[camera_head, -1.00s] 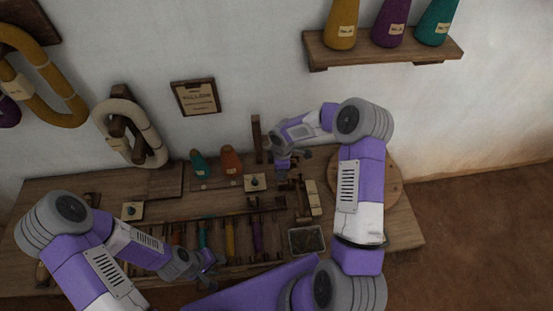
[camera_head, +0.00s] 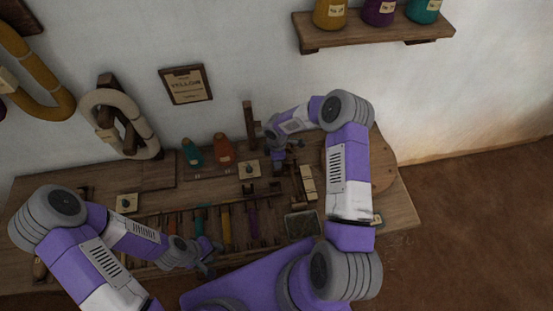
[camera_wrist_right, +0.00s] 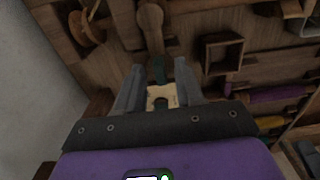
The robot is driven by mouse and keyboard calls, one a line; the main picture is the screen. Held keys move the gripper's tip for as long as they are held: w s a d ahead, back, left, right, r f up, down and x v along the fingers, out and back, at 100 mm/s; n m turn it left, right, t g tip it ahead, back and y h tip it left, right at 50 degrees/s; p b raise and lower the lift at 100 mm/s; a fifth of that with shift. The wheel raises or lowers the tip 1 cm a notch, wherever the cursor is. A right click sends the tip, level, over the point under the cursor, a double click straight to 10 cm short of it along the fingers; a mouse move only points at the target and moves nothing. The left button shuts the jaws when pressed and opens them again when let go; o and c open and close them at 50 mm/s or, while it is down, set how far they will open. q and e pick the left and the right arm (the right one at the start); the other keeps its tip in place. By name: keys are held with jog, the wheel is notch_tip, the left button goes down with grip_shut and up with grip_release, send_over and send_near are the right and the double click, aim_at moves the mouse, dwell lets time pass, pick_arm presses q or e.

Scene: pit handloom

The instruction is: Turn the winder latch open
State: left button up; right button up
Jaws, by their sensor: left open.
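My right gripper (camera_head: 279,163) is over the back right part of the loom bench in the head view. In the right wrist view its two fingers (camera_wrist_right: 159,72) are apart. Between and beneath them show a small teal piece (camera_wrist_right: 158,70) and a cream block with a dark notch (camera_wrist_right: 162,97). A round-headed wooden piece (camera_wrist_right: 150,22) lies just beyond the fingertips. I cannot tell which of these parts is the winder latch, or whether a finger touches any. My left gripper (camera_head: 208,257) is open and empty-looking over the front of the bench.
Coloured spools (camera_head: 227,228) lie in a row along the bench. Teal (camera_head: 191,152) and orange (camera_head: 223,149) cones stand behind them. A square wooden frame (camera_wrist_right: 222,53) is right of the right fingers. An upright wooden post (camera_head: 249,124) and a tray (camera_head: 302,224) are also near.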

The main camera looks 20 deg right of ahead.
grip_shut()
jog(key=shift+n, duration=0.3)
pick_arm(q)
jog(key=shift+f, duration=0.2)
pick_arm(e)
jog(key=n, duration=0.2)
jog(key=shift+n, duration=0.3)
pick_arm(q)
jog(key=shift+b, duration=0.3)
pick_arm(e)
jog(key=n, duration=0.3)
jog(key=shift+n, duration=0.3)
jog(key=n, duration=0.5)
pick_arm(q)
jog(key=shift+r+p, duration=0.3)
jog(key=shift+p, duration=0.05)
pick_arm(e)
jog(key=n, duration=0.6)
jog(key=shift+n, duration=0.3)
jog(key=shift+o, duration=0.3)
grip_release()
